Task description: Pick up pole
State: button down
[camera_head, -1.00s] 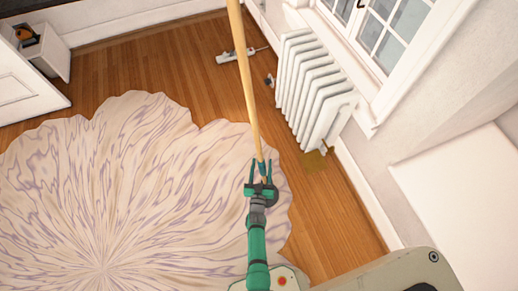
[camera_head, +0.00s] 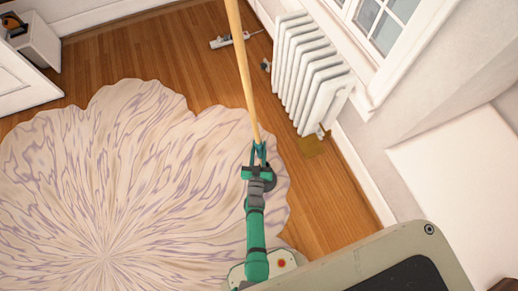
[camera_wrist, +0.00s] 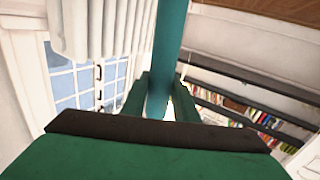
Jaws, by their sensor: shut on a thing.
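The pole (camera_head: 244,70) is a long, thin, light-wood rod. It runs from the top edge of the head view down to my gripper (camera_head: 259,152), tilted slightly. My gripper is shut on the pole's near end, above the rug's right edge in the picture. In the wrist view, a teal shaft (camera_wrist: 167,55), seemingly the pole's coloured end, stands between the two green fingers (camera_wrist: 159,98). The fingers hide part of that end. The pole's far end is out of the head view.
A white radiator (camera_head: 310,75) stands by the window wall on the right. A white power strip (camera_head: 229,41) lies on the wooden floor. A pale wavy-edged rug (camera_head: 120,180) covers the left floor. A white cabinet (camera_head: 38,42) stands at upper left.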

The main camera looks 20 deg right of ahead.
notch_tip(320, 180, up, 25)
jog(key=shift+f, duration=0.1)
jog(key=shift+a, duration=0.1)
dwell(0.4)
